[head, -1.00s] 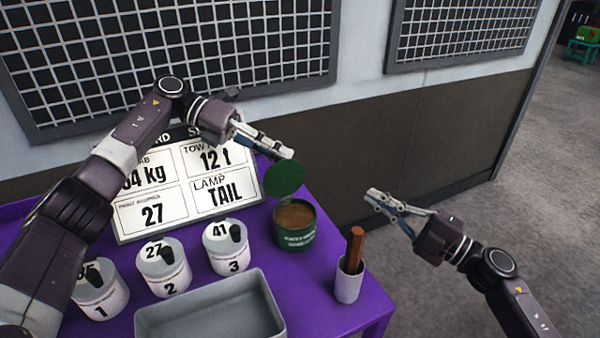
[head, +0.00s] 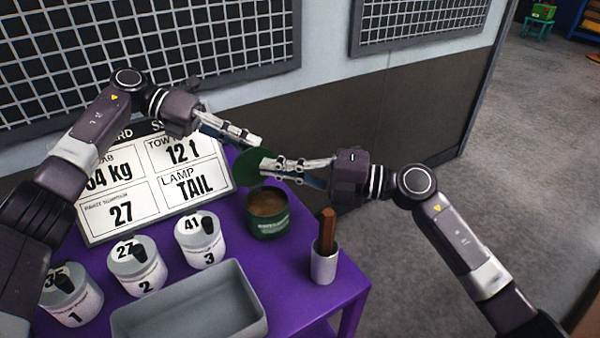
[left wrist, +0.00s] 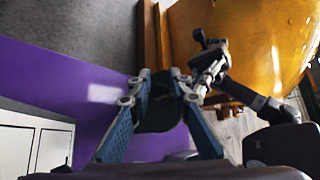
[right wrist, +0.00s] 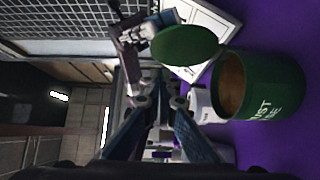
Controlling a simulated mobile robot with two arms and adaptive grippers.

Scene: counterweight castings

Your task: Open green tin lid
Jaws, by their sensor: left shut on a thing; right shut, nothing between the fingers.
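The green tin (head: 268,222) stands upright on the purple table with its top open and brown contents showing. Its green round lid (head: 248,172) is raised above the rim, tilted up. In the right wrist view the lid (right wrist: 187,46) is beside the tin's mouth (right wrist: 232,85); I cannot tell whether they touch. My left gripper (head: 256,142) is shut on the lid's upper edge; the left wrist view shows the dark lid (left wrist: 158,115) at its fingers. My right gripper (head: 264,169) is shut and empty, its tips in front of the lid in the head view.
A white cup with a brown stick (head: 325,262) stands right of the tin. A grey tray (head: 190,325) is at the front. Several numbered white canisters (head: 137,266) stand to the left. A white sign board (head: 150,190) leans behind them, below the mesh wall panel (head: 150,50).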

